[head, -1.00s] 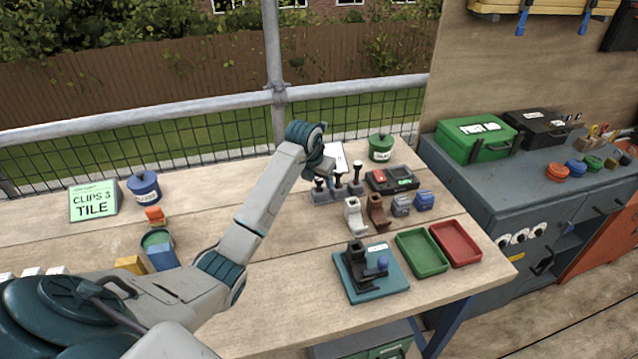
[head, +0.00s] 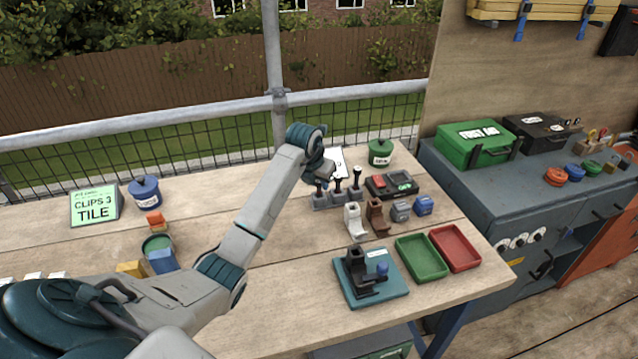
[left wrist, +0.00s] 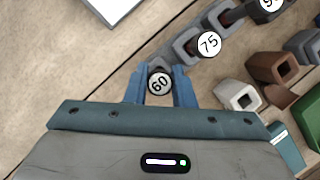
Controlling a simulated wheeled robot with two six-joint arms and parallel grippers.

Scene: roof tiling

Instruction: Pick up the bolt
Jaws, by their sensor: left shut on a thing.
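Three bolts stand in a grey rack (head: 340,201) at the back of the bench, and their round tops read 60, 75 and a partly cut-off number in the left wrist view. My left gripper (left wrist: 160,88) is shut on the bolt marked 60 (left wrist: 160,82), one blue finger on each side of its head. This bolt (head: 318,190) is at the left end of the rack, and I cannot tell whether it is raised. The 75 bolt (left wrist: 209,43) stands beside it, apart from the fingers. My right gripper is not in view.
A white clip (head: 354,219) and a brown clip (head: 376,216) stand in front of the rack. A teal fixture (head: 372,292), a green tray (head: 422,258) and a red tray (head: 455,248) are nearer the front right.

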